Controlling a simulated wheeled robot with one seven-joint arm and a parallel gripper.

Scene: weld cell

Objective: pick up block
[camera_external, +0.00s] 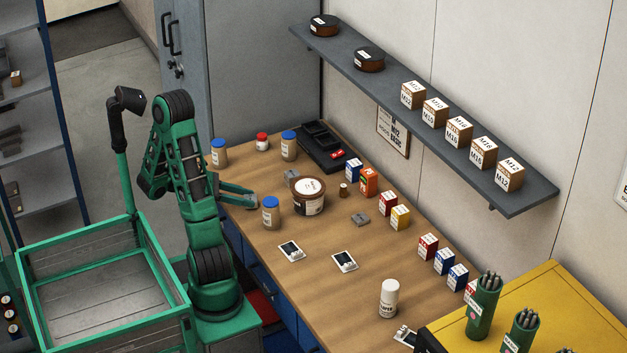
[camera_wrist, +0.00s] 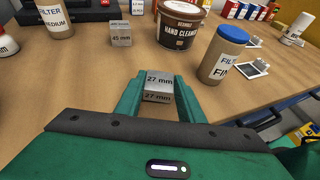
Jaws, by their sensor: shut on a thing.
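A small grey metal block (camera_wrist: 158,87) marked 27 mm sits between the two green fingers of my gripper (camera_wrist: 160,90) in the wrist view. The fingers are shut on it, just over the near edge of the wooden bench (camera_wrist: 95,75). In the external view my gripper (camera_external: 252,197) reaches over the bench's left edge, and the held block is hard to make out there. A second grey block (camera_wrist: 120,34), marked 45 mm, stands on the bench beyond the left finger. Another small grey block (camera_external: 361,219) lies farther right on the bench.
A hand cleaner tub (camera_wrist: 180,24) stands ahead of my gripper. A blue-lidded filter jar (camera_wrist: 223,54) stands close on its right, and another jar (camera_wrist: 54,18) is at the upper left. Small boxes (camera_external: 400,217) line the wall side. The bench middle holds flat cards (camera_external: 344,261).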

